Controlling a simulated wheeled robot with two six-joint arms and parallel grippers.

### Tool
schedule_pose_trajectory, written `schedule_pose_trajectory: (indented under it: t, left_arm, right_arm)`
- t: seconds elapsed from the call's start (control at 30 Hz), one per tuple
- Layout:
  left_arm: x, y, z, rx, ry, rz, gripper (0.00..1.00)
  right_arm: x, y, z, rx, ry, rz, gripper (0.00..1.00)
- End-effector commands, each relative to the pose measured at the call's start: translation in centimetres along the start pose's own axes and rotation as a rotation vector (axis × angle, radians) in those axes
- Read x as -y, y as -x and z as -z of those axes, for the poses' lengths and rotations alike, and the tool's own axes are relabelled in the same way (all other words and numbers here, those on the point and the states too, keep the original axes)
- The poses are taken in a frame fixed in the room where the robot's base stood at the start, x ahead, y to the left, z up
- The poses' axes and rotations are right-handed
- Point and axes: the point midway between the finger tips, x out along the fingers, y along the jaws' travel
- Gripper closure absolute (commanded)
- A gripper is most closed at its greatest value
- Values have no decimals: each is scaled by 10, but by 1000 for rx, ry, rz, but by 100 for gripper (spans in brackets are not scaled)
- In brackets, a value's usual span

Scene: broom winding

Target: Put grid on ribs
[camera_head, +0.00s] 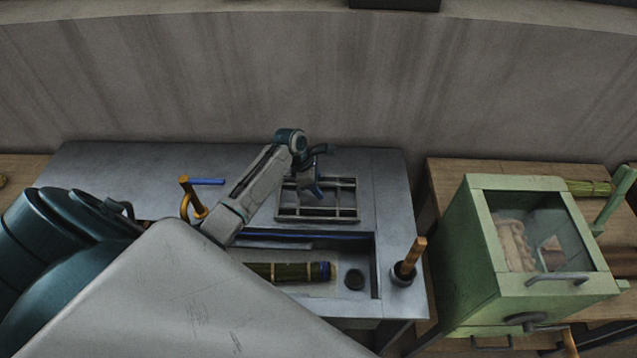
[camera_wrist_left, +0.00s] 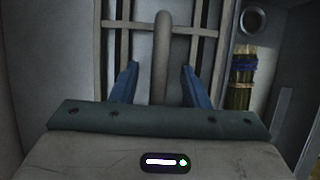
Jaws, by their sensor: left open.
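The dark metal grid (camera_head: 345,213) lies at the back of the grey workbench, behind the recess. It also shows at the top of the left wrist view (camera_wrist_left: 200,30). My left gripper (camera_head: 318,190) is over the grid, pointing down. In the left wrist view its two blue fingers (camera_wrist_left: 160,85) stand apart, one on each side of a grey rounded bar (camera_wrist_left: 161,50) that looks like the grid's handle. I cannot tell whether the fingers touch it. I cannot make out the ribs clearly. My right gripper is not in view.
Wooden-handled tools stand at left (camera_head: 192,198) and right (camera_head: 409,262). A blue bar (camera_head: 207,181) lies behind. A green glass-topped box (camera_head: 463,240) stands at right.

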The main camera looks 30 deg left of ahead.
Motion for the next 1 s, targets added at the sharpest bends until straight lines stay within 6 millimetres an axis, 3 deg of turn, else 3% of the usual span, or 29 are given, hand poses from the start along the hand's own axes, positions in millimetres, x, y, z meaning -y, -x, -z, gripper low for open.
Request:
schedule_pose_trajectory:
  t: [0.17,0.5,0.67,1.0]
  left_arm:
    - [-2,17,1,-1,-3,-6,58]
    - [-1,84,1,-1,-5,-7,58]
    - [-1,103,0,1,-3,-5,58]
    - [0,126,-8,2,-1,-3,58]
  right_arm:
    - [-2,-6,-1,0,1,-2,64]
    - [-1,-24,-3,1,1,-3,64]
    - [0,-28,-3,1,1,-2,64]
    - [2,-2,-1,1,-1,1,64]
